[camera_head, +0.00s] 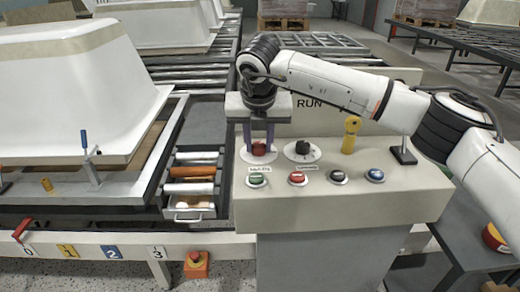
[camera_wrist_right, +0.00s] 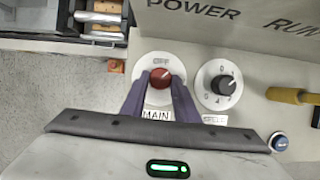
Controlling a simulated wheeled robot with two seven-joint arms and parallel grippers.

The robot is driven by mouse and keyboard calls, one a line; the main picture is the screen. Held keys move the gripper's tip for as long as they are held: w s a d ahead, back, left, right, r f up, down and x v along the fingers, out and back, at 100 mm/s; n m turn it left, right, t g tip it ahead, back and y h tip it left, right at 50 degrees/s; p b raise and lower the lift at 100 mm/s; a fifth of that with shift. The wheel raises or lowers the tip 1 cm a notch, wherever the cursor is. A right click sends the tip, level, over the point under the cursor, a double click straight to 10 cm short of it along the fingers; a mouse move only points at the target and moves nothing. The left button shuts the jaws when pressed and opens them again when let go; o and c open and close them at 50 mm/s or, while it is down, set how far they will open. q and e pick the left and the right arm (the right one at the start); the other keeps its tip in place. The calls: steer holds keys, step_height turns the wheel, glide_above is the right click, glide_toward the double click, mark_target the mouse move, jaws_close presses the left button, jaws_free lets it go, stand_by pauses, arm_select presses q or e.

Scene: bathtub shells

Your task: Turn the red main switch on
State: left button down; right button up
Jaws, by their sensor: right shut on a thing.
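The red main switch (camera_head: 259,149) is a round knob on a white dial plate on top of the beige control console (camera_head: 390,195). In the right wrist view the knob (camera_wrist_right: 159,78) sits under the word OFF, with a MAIN label in front of it. Its pale pointer mark slants to the upper right. My right gripper (camera_head: 259,146) reaches straight down over the knob, its two purple fingers on either side of it. In the right wrist view the fingers (camera_wrist_right: 159,88) are shut on the knob. My left gripper is not in view.
A black selector knob (camera_head: 299,148) on a numbered dial is just right of the switch. A yellow handle (camera_head: 350,135) stands farther right. Green (camera_head: 256,180), red (camera_head: 297,175) and blue push buttons line the console front.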

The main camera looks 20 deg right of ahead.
steer(key=shift+w+a+m+h+b, duration=0.15)
steer(key=shift+m+h+b, duration=0.25)
steer(key=shift+m, duration=0.6)
steer(key=m, duration=0.2)
steer(key=shift+a+m+g+h, duration=0.1)
steer(key=shift+m+g+h, duration=0.2)
steer(key=shift+g+h, duration=0.1)
steer(key=m, duration=0.2)
steer(key=m+g+h, duration=0.1)
steer(key=shift+w+a+r+m, duration=0.1)
steer(key=shift+w+r+m, duration=0.05)
steer(key=shift+m, duration=0.25)
steer(key=shift+m+g+p, duration=0.3)
steer(key=shift+m+p, duration=0.2)
steer(key=shift+m, duration=0.2)
steer(key=shift+w, duration=0.1)
steer(key=o, duration=1.1)
steer(key=shift+c, duration=0.2)
